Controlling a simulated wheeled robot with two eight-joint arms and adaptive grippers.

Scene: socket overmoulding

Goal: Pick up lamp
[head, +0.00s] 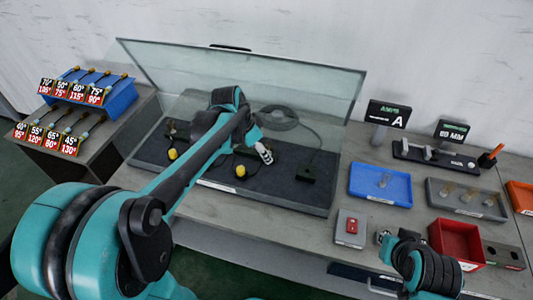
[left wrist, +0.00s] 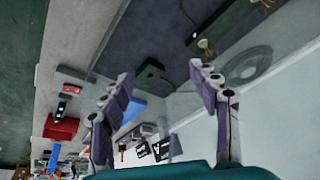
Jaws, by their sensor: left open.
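A small clear lamp-like piece (head: 385,180) lies in the blue tray (head: 363,196) right of the mat in the head view. Several similar pieces (head: 468,195) lie in the grey tray (head: 437,205) beside it. My left gripper (head: 265,152) is above the dark mat, open and empty, well to the left of both trays. In the left wrist view its two fingers (left wrist: 160,75) are spread apart. The blue tray (left wrist: 133,108) shows partly behind one finger there. My right gripper (head: 384,237) is low at the front right, mostly hidden by its arm.
A glass screen (head: 310,90) stands along the mat's back. The dark mat (head: 290,190) carries yellow-ended pieces (head: 240,171), a coiled cable and a black block (head: 307,174). A red bin (head: 455,245) and a small red item (head: 352,226) are near my right arm.

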